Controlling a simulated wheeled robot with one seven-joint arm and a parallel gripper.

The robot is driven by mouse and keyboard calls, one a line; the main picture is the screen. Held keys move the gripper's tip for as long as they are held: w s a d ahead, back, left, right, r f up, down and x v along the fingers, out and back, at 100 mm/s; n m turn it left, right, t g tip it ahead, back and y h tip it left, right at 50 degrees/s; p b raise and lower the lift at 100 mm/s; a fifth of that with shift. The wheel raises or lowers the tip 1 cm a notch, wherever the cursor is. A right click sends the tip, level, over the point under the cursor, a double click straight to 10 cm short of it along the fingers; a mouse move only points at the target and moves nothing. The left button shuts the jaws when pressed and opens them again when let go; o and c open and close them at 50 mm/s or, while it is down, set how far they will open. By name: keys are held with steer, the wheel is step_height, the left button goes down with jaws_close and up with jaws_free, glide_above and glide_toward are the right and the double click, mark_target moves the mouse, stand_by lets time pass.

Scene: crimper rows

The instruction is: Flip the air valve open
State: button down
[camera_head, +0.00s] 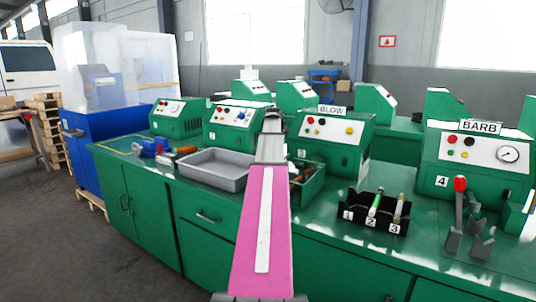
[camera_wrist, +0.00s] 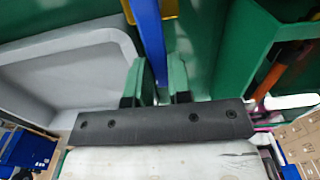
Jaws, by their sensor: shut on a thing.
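My gripper (camera_wrist: 160,78) has two green fingers in the wrist view, close together with a narrow blue bar between them. The blue bar (camera_wrist: 148,35) runs up out of the top of that view; it looks like the air valve's handle. My gripper is shut on it. The valve body is not clear in either view. In the head view my pink arm reaches over the bench front, and my gripper (camera_head: 273,124) is small at its far end, before the green machines. The handle is hidden there.
A grey tray (camera_head: 214,172) lies left of my arm, and a green bin (camera_head: 310,187) with tools is close on its right. A black numbered rack (camera_head: 372,214) and the BARB machine (camera_head: 475,165) stand farther right. The BLOW machine (camera_head: 330,140) is behind the bin.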

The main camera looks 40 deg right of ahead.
steer(key=c, duration=1)
jaws_free()
steer(key=shift+c, duration=0.2)
step_height(320, 180, up, 11)
steer(key=shift+f, duration=0.15)
